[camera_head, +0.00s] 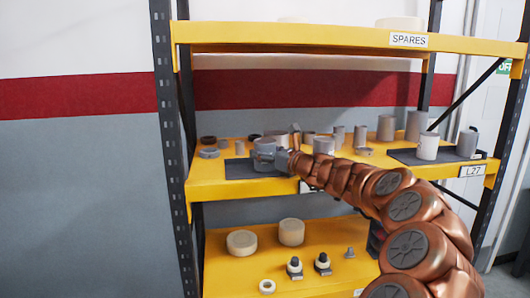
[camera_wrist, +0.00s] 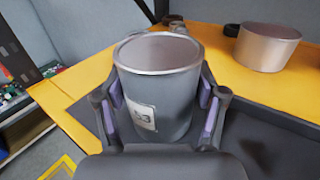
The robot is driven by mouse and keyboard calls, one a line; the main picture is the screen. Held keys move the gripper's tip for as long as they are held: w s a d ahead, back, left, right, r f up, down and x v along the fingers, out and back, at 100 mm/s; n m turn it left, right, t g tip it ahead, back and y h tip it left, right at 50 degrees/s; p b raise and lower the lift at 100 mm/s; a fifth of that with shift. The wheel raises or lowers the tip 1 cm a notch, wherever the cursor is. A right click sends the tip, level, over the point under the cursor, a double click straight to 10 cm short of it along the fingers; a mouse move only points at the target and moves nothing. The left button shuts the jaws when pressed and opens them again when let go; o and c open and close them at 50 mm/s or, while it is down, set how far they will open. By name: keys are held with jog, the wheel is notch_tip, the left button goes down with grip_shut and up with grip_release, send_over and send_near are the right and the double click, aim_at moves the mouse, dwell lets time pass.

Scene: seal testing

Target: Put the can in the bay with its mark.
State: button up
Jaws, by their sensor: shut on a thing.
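A grey open-topped can (camera_wrist: 160,90) stands upright between the two fingers of my gripper (camera_wrist: 160,118), which is shut on it. A shelf-edge tag (camera_head: 306,186) is mostly hidden by my arm. Another tag, "L27" (camera_head: 472,171), is at the right.
The right dark mat (camera_head: 405,156) holds a can (camera_head: 428,146) and a second one (camera_head: 467,141). Several cans and rings stand along the shelf's back. A wide grey can (camera_wrist: 267,47) stands to the right in the wrist view. A dark upright (camera_head: 172,110) bounds the left.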

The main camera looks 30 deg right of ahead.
jog(key=o, duration=1.4)
jog(key=shift+f, duration=0.1)
jog(key=s+d+b, duration=0.2)
jog(key=s+b, duration=0.1)
jog(key=s, duration=0.8)
jog(key=shift+s+d, duration=0.15)
jog(key=shift+s, duration=0.25)
